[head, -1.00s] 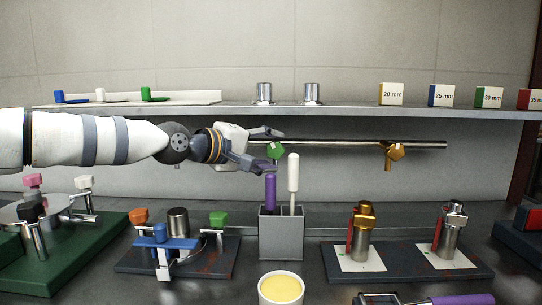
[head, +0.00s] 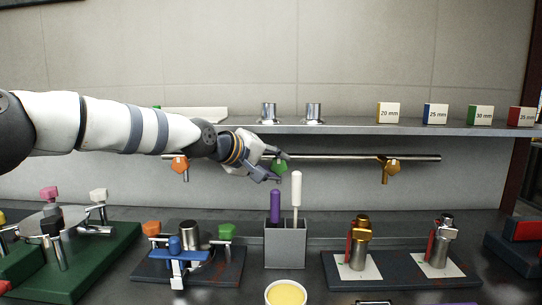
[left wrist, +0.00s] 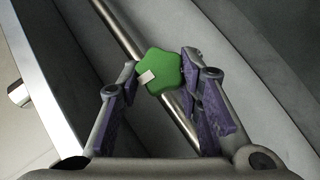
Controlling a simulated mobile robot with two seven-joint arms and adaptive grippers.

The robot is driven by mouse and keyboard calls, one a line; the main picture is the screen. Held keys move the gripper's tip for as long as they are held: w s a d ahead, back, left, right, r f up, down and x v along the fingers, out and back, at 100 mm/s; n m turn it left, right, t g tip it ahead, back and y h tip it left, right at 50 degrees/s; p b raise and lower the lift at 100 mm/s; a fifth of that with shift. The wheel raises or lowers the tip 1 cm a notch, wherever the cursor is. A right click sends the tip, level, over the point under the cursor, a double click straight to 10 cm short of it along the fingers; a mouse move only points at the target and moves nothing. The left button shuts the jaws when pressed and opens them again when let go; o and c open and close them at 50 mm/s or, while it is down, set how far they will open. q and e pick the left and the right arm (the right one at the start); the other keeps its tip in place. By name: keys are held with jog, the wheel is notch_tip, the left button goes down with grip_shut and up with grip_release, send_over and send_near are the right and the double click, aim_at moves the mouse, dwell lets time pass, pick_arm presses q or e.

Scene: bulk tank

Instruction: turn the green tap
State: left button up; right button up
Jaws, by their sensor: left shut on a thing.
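The green tap (head: 280,167) has a star-shaped knob and sits on the steel pipe (head: 330,157) under the shelf. In the left wrist view the green knob (left wrist: 160,72) shows a small pale mark on its face. My left gripper (head: 277,165) reaches it from the left. In the left wrist view my left gripper (left wrist: 163,70) has its purple-padded fingertips on either side of the knob, shut on it. The fingers partly cover the tap in the head view. My right gripper is not in view.
An orange tap (head: 180,164) and an ochre tap (head: 391,168) sit on the same pipe. The shelf (head: 350,127) runs just above. A grey holder (head: 285,247) with purple and white handles stands below. Boards with fittings flank it.

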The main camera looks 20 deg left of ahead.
pick_arm(q)
jog(key=o, duration=1.1)
jog(key=shift+o, duration=0.2)
jog(key=v, duration=1.2)
jog(key=shift+r, duration=0.15)
